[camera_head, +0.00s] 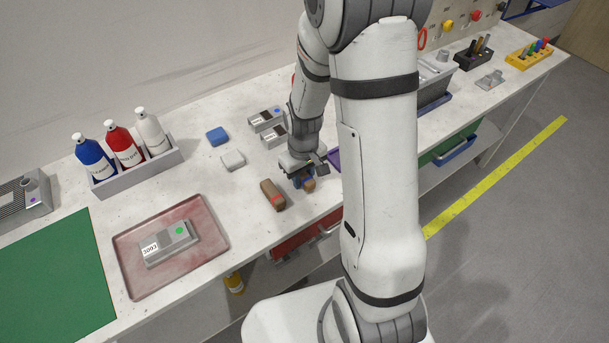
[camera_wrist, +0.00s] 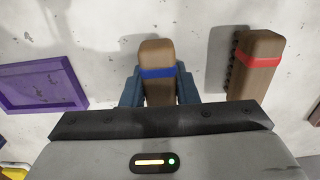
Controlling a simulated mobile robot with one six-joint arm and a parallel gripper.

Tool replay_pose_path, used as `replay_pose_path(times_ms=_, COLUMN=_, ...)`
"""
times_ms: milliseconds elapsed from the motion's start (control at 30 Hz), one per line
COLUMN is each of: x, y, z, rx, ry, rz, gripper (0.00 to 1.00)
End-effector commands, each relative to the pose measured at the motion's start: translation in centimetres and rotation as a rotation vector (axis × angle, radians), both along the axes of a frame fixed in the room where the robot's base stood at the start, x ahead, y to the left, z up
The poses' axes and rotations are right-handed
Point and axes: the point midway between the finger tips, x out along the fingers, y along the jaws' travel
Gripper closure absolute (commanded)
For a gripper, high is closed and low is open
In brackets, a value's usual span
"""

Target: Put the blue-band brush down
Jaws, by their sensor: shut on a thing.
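The blue-band brush (camera_wrist: 158,57) is a brown block with a blue band, seen in the wrist view between the two blue fingers of my gripper (camera_wrist: 159,88). The fingers are shut on it. In the head view my gripper (camera_head: 298,180) is low over the white bench near its front edge, and a small brown part of the brush (camera_head: 309,184) shows beside the fingers. I cannot tell whether the brush touches the bench top. The brush's lower part is hidden by the gripper in the wrist view.
A red-band brush (camera_head: 272,195) lies close by; it also shows in the wrist view (camera_wrist: 257,75). A purple frame (camera_wrist: 42,83) lies on the other side. A pink tray (camera_head: 128,262) holds a grey device. Blue (camera_head: 217,136) and white (camera_head: 233,160) blocks lie behind.

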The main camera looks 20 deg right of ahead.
Motion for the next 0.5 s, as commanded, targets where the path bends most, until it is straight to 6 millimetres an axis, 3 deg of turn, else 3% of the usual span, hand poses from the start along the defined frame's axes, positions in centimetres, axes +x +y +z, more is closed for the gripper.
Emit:
replay_pose_path(times_ms=367, x=-0.1, y=0.0, z=-1.5, rx=0.0, ry=0.004, rz=0.001, gripper=0.94)
replay_pose_path(times_ms=400, x=-0.2, y=0.0, z=-1.5, rx=-0.001, ry=0.005, rz=0.001, gripper=0.71)
replay_pose_path(times_ms=500, x=-0.3, y=0.0, z=-1.6, rx=-0.001, ry=0.008, rz=0.001, gripper=0.63)
